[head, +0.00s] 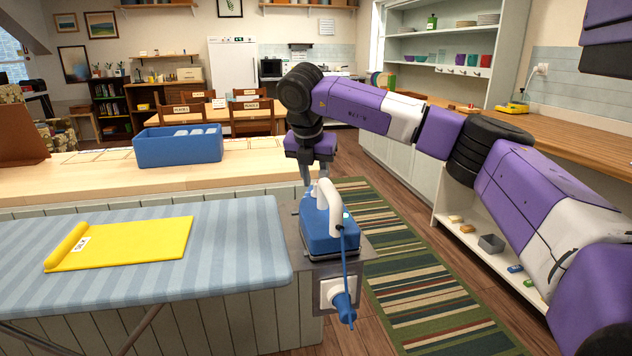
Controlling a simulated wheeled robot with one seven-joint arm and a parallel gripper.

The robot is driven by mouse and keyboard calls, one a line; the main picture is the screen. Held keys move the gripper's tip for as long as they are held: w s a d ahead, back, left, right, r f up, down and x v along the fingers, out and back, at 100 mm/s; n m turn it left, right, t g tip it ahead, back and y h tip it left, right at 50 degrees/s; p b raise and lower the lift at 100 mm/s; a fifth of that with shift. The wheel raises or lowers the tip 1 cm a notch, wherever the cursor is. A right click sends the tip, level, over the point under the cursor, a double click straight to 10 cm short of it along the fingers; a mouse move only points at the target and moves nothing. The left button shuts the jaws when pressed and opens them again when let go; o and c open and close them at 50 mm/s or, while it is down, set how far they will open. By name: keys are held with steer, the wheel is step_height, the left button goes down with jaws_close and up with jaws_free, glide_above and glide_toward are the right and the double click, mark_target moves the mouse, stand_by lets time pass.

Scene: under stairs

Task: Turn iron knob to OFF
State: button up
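The iron (330,234) is blue with a white handle. It stands on a grey metal rest (363,250) at the right end of the ironing board (235,262). A blue cord runs down its near side to a plug in a white socket (342,298). I cannot make out the knob or its setting. My gripper (316,180) points down just behind the top of the iron handle. Its fingers appear apart with nothing visible between them. The handle partly hides the fingertips, and I cannot tell whether they touch the iron.
A yellow folded cloth (125,243) with a label lies on the striped ironing board. A blue bin (178,147) with white items stands on the wooden counter (70,180) behind. A striped rug (425,290) covers the floor at right, beside low open shelves (480,235).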

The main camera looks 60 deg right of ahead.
steer(key=shift+d+f, duration=0.15)
steer(key=shift+f, duration=0.2)
jaws_close()
